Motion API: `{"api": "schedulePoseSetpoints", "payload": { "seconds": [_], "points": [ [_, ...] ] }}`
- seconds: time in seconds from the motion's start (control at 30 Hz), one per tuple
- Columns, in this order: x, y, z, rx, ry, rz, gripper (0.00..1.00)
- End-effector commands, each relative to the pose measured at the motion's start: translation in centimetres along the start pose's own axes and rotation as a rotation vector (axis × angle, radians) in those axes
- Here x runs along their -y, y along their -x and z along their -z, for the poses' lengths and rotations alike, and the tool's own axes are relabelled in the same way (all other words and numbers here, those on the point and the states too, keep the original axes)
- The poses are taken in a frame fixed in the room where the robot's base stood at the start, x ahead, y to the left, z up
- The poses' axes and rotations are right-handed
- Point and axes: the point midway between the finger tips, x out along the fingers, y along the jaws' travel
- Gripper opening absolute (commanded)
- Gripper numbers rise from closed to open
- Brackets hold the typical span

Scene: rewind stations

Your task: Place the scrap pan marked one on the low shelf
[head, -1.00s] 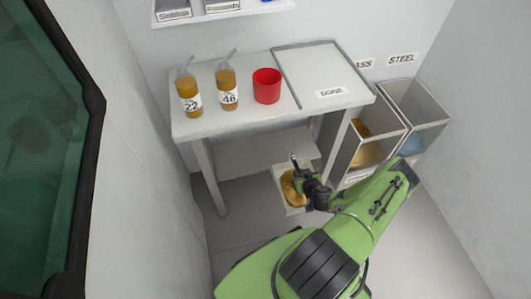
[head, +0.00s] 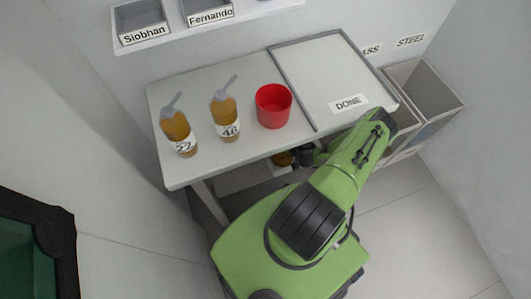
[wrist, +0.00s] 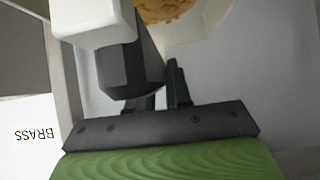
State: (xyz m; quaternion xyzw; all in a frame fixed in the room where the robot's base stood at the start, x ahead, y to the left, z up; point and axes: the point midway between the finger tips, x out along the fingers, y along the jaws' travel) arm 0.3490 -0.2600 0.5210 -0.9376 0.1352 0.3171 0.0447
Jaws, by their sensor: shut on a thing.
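The scrap pan (head: 279,170) is a pale pan with brass-coloured scrap in it. In the head view it is partly hidden under the table's front edge, over or beside the low shelf (head: 238,182); I cannot tell if it touches the shelf. My gripper (head: 306,156) is shut on the pan at its near right side. In the wrist view my gripper (wrist: 160,97) is close up, with the scrap (wrist: 165,9) inside the pan beyond it. The mark on the pan is not readable.
The table (head: 215,75) above carries two labelled amber bottles (head: 178,132) (head: 225,117), a red cup (head: 273,106) and a tray area marked DONE (head: 310,75). Bins (head: 425,95) stand at the right under the BRASS and STEEL labels. A wall shelf holds name-labelled trays (head: 140,20). The floor at right is clear.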

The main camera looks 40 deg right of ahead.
Motion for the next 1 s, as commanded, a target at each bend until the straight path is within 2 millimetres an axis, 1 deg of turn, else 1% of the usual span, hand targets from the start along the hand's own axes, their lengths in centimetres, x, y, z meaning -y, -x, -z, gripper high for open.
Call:
{"api": "schedulePoseSetpoints", "payload": {
  "seconds": [0.07, 0.2, 0.3, 0.47, 0.6, 0.67, 0.9, 0.93, 1.0],
  "points": [
    [0.0, -0.5, -0.7, -0.001, -0.003, -0.001, 0.0],
    [0.0, -2.4, -3.2, -0.002, -0.004, -0.001, 0.0],
    [0.0, -3.5, -4.6, -0.002, -0.004, -0.002, 0.0],
    [0.0, -4.5, -5.9, -0.003, -0.003, -0.001, 0.0],
    [0.0, -6.0, -7.8, -0.003, -0.004, -0.002, 0.0],
    [0.0, -6.2, -8.1, -0.003, -0.004, -0.002, 0.0],
    [0.0, -6.1, -8.0, -0.002, -0.001, 0.0, 0.0],
    [0.0, -6.1, -8.1, 0.001, 0.0, 0.0, 0.23],
    [0.0, -6.1, -8.1, 0.001, 0.0, 0.0, 0.34]
  ]
}}
